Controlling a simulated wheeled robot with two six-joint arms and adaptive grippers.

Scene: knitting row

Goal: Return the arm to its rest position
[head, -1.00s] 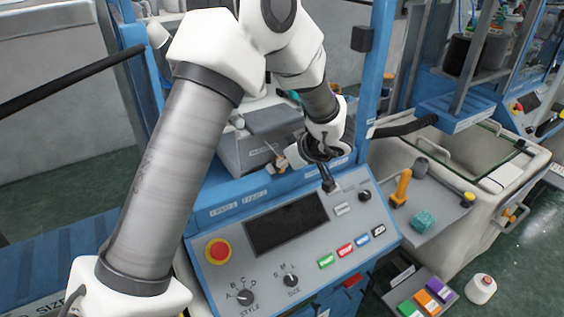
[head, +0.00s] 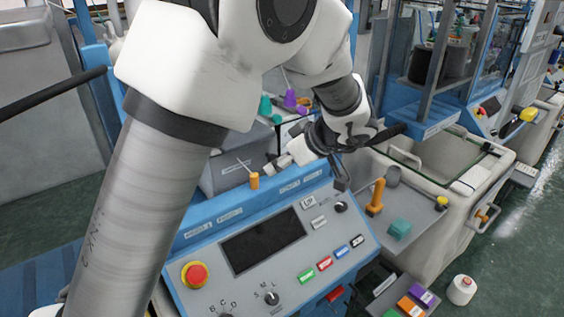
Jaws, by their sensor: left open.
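My left arm comes in from the lower left, rises and bends over, filling much of the head view. My left gripper (head: 341,181) points down over the top right of the knitting machine's control panel (head: 328,269). It is open, and I see nothing between its fingers. It is apart from the panel, near the dark knob (head: 341,207). My right gripper is out of view.
The panel has a dark screen (head: 263,241), a red button (head: 195,274) and coloured buttons. To the right, a grey shelf holds an orange-handled tool (head: 376,196) and a teal block (head: 399,228). A white cone (head: 461,290) stands on the green floor.

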